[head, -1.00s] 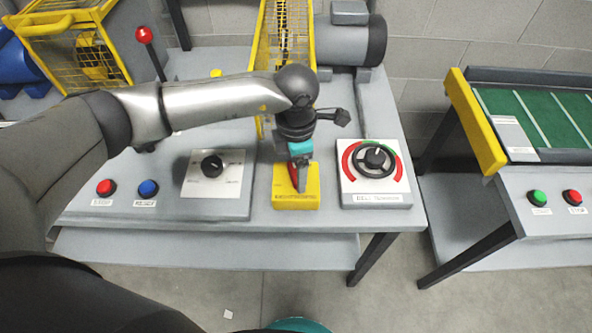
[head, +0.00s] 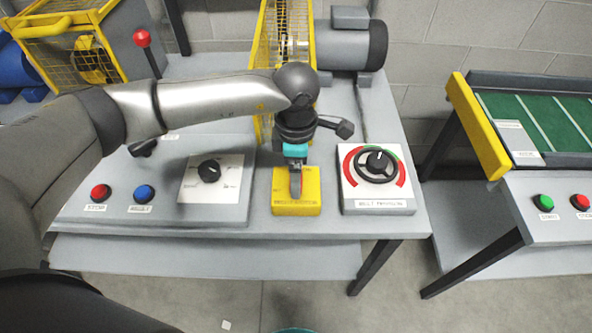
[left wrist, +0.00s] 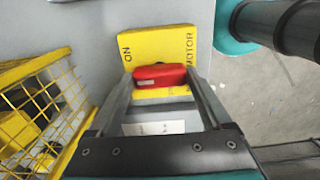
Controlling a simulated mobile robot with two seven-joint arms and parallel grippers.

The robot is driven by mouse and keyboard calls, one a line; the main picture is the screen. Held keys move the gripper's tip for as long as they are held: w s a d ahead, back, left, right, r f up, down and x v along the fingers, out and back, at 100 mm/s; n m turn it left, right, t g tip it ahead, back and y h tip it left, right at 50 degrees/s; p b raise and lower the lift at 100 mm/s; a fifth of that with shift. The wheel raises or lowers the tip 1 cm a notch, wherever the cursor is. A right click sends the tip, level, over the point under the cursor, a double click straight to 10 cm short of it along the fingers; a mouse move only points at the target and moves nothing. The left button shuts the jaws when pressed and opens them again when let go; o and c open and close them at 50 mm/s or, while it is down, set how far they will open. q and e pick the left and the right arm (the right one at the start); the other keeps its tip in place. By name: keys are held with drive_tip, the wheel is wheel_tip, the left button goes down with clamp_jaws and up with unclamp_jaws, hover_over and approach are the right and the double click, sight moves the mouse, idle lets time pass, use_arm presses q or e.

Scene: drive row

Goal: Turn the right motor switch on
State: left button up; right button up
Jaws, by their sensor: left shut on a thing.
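The motor switch is a yellow box (head: 297,203) on the front of the grey bench, with a red handle (left wrist: 160,76) on top. In the left wrist view, the word ON shows near one end of the handle and MOTOR along the right side of the box. My left gripper (head: 296,190) comes down from above and is shut on the red handle, which lies across between its fingers (left wrist: 160,84). In the head view the fingers hide most of the handle. My right gripper is not in view.
A dial with a black handwheel and red-green ring (head: 376,165) stands close to the right of the switch. A black knob panel (head: 210,172) is to its left, with red (head: 101,193) and blue (head: 144,193) buttons farther left. A yellow mesh guard (head: 262,80) stands behind.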

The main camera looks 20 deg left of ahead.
use_arm(q)
drive_tip(key=shift+w+r, duration=0.1)
drive_tip(key=o, duration=1.2)
drive_tip(key=shift+c, duration=0.2)
wheel_tip(320, 180, up, 15)
drive_tip(key=p, duration=0.1)
drive_tip(key=shift+r, duration=0.1)
